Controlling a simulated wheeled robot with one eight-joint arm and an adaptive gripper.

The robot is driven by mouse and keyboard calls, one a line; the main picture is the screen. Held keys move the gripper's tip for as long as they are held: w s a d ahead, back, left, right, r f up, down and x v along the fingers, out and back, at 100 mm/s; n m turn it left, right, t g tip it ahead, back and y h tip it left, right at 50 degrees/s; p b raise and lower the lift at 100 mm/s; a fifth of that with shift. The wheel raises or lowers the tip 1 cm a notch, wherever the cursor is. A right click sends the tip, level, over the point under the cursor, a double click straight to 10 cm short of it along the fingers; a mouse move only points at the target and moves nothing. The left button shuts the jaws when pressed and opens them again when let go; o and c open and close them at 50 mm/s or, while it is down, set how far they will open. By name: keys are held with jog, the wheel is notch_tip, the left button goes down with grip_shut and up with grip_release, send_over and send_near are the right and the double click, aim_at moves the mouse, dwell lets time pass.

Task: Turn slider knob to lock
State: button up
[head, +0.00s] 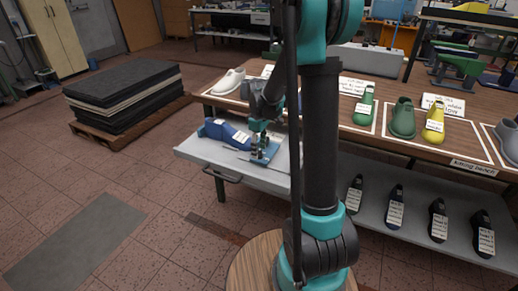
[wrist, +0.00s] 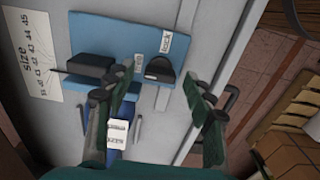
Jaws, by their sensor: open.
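A black knob (wrist: 160,69) sits on a blue plate (wrist: 98,30) in the wrist view. A "lock" label (wrist: 167,43) is just above the knob, and another small label (wrist: 138,65), seemingly "free", is to its left. A black slider block (wrist: 92,66) is further left. My gripper (wrist: 156,88) is open, with one finger on either side of the knob's line and nothing between them. Whether it touches the knob cannot be told. In the head view my gripper (head: 259,141) is over the blue plate (head: 268,151), beside a blue shoe last (head: 222,131).
The plate is on a grey board (head: 196,151) with a handle (head: 222,174), at the table's left end. A size scale (wrist: 27,68) is on the board. Several lasts stand on the table (head: 375,136) and a lower shelf (head: 372,208).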

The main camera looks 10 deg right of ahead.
jog(key=c, duration=1.1)
jog(key=shift+c, duration=0.3)
jog(key=m, duration=0.4)
jog(key=shift+m, duration=0.4)
jog(key=m, duration=0.4)
jog(key=shift+m, duration=0.3)
jog(key=m, duration=0.4)
jog(key=shift+m, duration=2.3)
